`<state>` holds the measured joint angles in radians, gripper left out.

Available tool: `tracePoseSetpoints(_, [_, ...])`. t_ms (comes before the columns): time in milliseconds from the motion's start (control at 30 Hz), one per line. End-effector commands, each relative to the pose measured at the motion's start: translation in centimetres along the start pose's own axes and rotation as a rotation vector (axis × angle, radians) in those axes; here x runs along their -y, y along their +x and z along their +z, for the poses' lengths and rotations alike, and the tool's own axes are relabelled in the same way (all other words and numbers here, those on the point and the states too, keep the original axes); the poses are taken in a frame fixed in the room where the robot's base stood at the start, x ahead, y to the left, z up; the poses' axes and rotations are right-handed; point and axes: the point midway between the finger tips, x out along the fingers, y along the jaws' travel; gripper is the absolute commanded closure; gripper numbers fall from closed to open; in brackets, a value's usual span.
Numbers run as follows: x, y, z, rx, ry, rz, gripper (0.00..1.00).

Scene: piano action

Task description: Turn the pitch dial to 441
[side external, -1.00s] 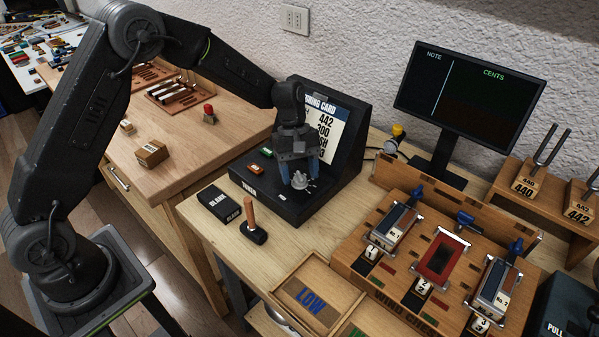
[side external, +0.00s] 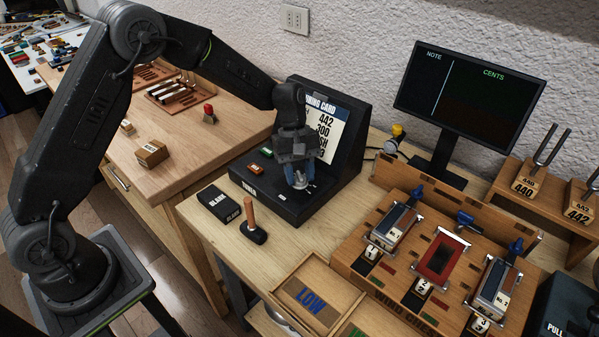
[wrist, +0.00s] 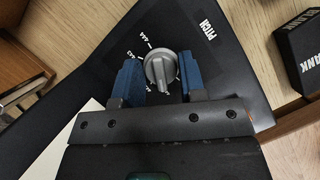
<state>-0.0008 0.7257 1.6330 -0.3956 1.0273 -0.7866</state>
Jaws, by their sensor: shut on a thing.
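The grey pitch dial (wrist: 160,70) sits on the sloped black tuner (side external: 285,205), beside the white word PITCH. White numbers ring it; 444 is legible near its top in the wrist view, and others are partly hidden by my fingers. Its raised grip runs roughly up and down in that view; I cannot tell which number it marks. My gripper (wrist: 158,80) is shut on the dial, with one blue finger on each side. In the side view, my gripper (side external: 298,183) points down over the dial and mostly hides it.
The wooden wind chest (side external: 425,265) is to the right, and a monitor (side external: 468,98) stands behind.

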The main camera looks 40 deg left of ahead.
Motion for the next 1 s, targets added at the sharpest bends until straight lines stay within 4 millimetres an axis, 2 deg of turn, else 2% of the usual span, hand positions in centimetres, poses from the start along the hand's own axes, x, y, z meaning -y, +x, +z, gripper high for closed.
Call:
tracePoseSetpoints(267, [-0.09, -0.04, -0.01, -0.001, 0.111, -0.046, 0.86])
tracePoseSetpoints(700, [-0.18, -0.04, 0.0, -0.002, 0.427, -0.177, 0.86])
tracePoseSetpoints(1000, [-0.19, -0.03, -0.01, -0.002, 0.577, -0.239, 0.86])
